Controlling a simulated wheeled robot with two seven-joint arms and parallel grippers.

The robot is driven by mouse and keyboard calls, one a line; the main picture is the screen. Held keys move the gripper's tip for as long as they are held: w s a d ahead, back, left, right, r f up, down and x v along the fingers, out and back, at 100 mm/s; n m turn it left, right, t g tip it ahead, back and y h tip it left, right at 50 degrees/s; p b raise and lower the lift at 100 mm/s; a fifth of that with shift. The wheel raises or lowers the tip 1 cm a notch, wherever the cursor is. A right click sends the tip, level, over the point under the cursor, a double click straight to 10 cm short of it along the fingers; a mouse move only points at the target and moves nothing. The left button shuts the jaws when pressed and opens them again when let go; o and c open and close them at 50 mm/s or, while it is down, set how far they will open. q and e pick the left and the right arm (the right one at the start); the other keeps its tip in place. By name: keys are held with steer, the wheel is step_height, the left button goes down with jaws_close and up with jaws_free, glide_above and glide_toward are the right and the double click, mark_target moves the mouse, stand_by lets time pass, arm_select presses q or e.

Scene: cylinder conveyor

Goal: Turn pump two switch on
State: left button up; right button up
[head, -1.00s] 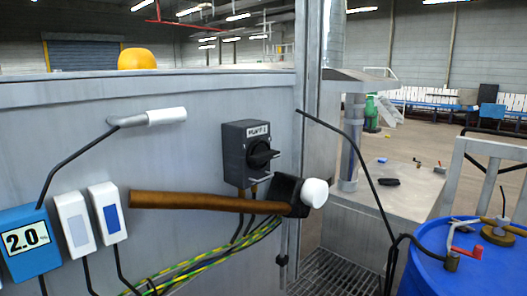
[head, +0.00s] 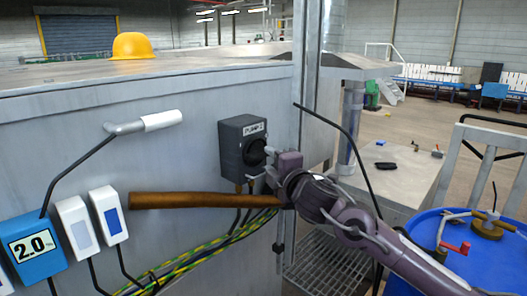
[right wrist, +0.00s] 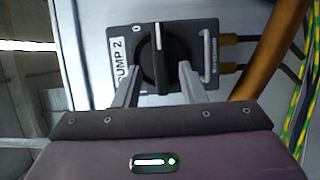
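The pump two switch is a dark grey box (head: 233,130) labelled "PUMP 2" on the side of the grey metal cabinet. Its black round knob (right wrist: 161,62) has a raised ridge with a white mark, upright in the right wrist view. My right gripper (right wrist: 158,72) is open, with one finger at each side of the knob and gaps between the fingers and the ridge. In the head view my right gripper (head: 268,160) is at the right of the box and partly covers the knob. Contact with the knob cannot be told. My left gripper is not in view.
Yellow-green cables (head: 200,262) run beneath. A blue drum (head: 478,262) stands at the right.

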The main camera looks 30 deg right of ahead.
mark_target(265, 157)
steer(key=w+p, duration=0.1)
steer(key=w, duration=0.4)
steer(key=shift+w+d+p, duration=0.15)
steer(key=shift+p, duration=0.15)
jaws_close()
steer(key=shift+f, duration=0.1)
